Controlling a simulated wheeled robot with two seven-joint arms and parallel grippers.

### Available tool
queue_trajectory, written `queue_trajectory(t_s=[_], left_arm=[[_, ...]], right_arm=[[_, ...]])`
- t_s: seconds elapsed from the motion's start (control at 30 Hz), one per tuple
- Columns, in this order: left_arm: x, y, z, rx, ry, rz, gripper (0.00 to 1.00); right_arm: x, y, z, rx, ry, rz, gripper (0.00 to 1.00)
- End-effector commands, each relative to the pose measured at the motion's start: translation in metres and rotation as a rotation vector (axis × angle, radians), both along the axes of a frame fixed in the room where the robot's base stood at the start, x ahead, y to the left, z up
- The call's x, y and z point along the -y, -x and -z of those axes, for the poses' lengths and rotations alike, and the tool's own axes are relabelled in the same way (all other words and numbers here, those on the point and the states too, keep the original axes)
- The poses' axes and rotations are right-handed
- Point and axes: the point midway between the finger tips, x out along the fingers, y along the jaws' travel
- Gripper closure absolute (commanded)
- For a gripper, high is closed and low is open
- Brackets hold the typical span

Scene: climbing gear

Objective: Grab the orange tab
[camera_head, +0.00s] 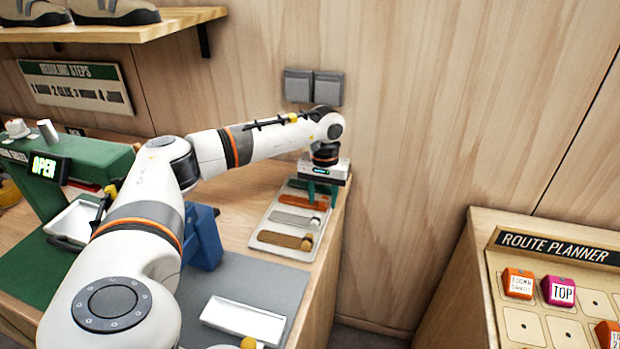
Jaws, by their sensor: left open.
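A pale tray (266,240) at the right end of the workbench holds several flat coloured strips in a column. The orange one (300,202) lies near the far end, between a dark green strip and a grey strip (294,219). My left gripper (321,198) points down over the far right part of this tray, with its green fingers open around the orange strip's right end. I cannot tell whether the fingers touch it. My right gripper is out of view.
A brown strip (285,240) lies nearest in the tray. A blue block (205,238) and a white dish (243,319) are on the bench. A route planner board (524,325) at right carries orange and magenta blocks. A gap separates the benches.

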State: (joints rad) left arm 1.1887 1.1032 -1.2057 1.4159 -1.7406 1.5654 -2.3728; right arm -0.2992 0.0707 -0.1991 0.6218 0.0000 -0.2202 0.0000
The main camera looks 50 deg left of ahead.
Motion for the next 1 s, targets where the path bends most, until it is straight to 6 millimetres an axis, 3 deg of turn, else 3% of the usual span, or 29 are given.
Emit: queue_trajectory(t_s=[0.23, 0.5, 0.8, 1.0], left_arm=[[0.000, 0.000, 0.003, 0.000, 0.000, 0.001, 0.57], [0.000, 0.000, 0.002, 0.000, 0.000, 0.001, 1.00], [0.000, -0.001, 0.000, 0.002, 0.000, 0.001, 1.00], [0.000, -0.001, -0.028, 0.006, 0.000, 0.001, 1.00]], right_arm=[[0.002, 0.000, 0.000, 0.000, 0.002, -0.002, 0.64], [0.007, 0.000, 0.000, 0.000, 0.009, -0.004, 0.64], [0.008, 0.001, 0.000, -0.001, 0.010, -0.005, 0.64], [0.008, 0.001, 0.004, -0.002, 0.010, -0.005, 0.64]])
